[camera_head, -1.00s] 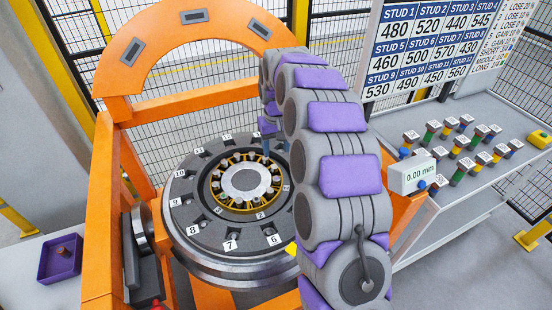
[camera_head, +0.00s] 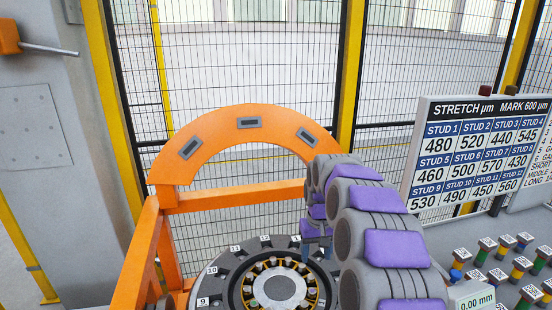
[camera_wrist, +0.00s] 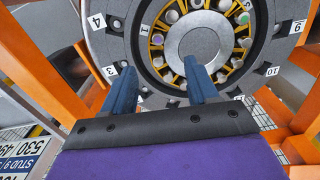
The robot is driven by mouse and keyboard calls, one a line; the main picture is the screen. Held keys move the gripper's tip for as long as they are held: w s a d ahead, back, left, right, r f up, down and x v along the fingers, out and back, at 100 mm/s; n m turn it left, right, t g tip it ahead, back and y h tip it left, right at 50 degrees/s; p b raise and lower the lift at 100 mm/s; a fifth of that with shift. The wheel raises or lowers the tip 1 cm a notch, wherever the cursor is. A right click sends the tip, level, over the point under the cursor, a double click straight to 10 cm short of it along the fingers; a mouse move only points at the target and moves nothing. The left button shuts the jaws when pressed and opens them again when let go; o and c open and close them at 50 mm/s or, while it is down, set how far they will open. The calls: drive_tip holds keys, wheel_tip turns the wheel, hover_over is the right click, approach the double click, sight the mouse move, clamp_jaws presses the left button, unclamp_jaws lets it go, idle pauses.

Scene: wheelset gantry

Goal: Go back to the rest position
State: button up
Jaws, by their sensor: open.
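My gripper shows in the wrist view (camera_wrist: 158,80) with two blue fingers apart and nothing between them. It is over the grey round wheelset (camera_wrist: 205,40), above the hub side, with number tags around the rim. In the head view the wheelset (camera_head: 232,273) sits low in the frame, partly cut off by the bottom edge and partly hidden by my arm. My grey and purple arm reaches up from the lower right. Its end, with the gripper (camera_head: 318,245), is small and partly hidden behind the arm links, over the wheelset's right rear side.
An orange gantry frame (camera_head: 222,130) with an arch stands around the wheelset. At right are a stud table board (camera_head: 482,150), several coloured studs (camera_head: 520,265) on a bench and a 0.00 mm readout (camera_head: 474,298). A mesh fence (camera_head: 400,90) closes the back.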

drive_tip(key=s+r+b, duration=0.1)
drive_tip(key=s+r, duration=0.1)
drive_tip(key=s, duration=1)
drive_tip(key=s+r+b, duration=0.1)
drive_tip(key=s+r, duration=0.1)
drive_tip(key=s, duration=0.9)
drive_tip(key=s+f, duration=0.2)
drive_tip(key=s, duration=0.8)
drive_tip(key=s+f+m+g, duration=0.1)
drive_tip(key=s+f, duration=0.1)
drive_tip(key=s, duration=0.8)
drive_tip(key=shift+d+f+g+b, duration=0.15)
drive_tip(key=shift+f+g+b, duration=0.15)
drive_tip(key=shift+f, duration=0.05)
